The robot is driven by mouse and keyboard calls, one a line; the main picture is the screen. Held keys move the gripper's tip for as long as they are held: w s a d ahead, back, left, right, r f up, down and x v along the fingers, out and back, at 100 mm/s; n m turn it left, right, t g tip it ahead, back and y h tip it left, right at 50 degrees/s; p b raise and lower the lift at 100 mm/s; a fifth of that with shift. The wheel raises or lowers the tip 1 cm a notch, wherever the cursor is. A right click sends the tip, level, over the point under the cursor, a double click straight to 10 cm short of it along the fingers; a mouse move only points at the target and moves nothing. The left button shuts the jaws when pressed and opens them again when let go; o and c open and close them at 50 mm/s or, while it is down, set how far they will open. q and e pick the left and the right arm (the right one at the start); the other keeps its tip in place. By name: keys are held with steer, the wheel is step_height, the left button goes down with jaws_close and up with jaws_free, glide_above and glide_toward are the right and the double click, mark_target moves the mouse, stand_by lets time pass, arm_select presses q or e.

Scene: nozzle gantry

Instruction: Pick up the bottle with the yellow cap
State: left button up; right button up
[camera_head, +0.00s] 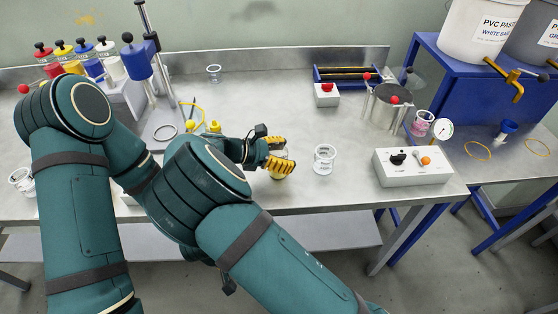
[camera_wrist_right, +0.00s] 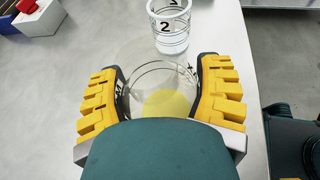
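A bottle with a yellow cap (camera_head: 62,47) stands in the row of capped bottles at the back left of the bench. My right gripper (camera_head: 277,153) is away from it, near the bench's front middle. In the right wrist view its two yellow-padded fingers (camera_wrist_right: 160,88) stand on either side of a clear round cup (camera_wrist_right: 162,78) with yellow at its bottom. My left gripper is hidden behind my arms.
A clear marked cup (camera_head: 324,159) stands just right of my right gripper. A control box (camera_head: 413,166) and a metal pot (camera_head: 388,106) are further right. A stand with a blue head (camera_head: 137,62) rises beside the bottle row. The back middle of the bench is fairly clear.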

steer(key=c, duration=0.7)
step_height(320, 180, up, 10)
steer(key=shift+p, duration=1.1)
steer(key=o, duration=0.7)
steer(key=shift+c, duration=0.2)
steer(key=c, duration=0.7)
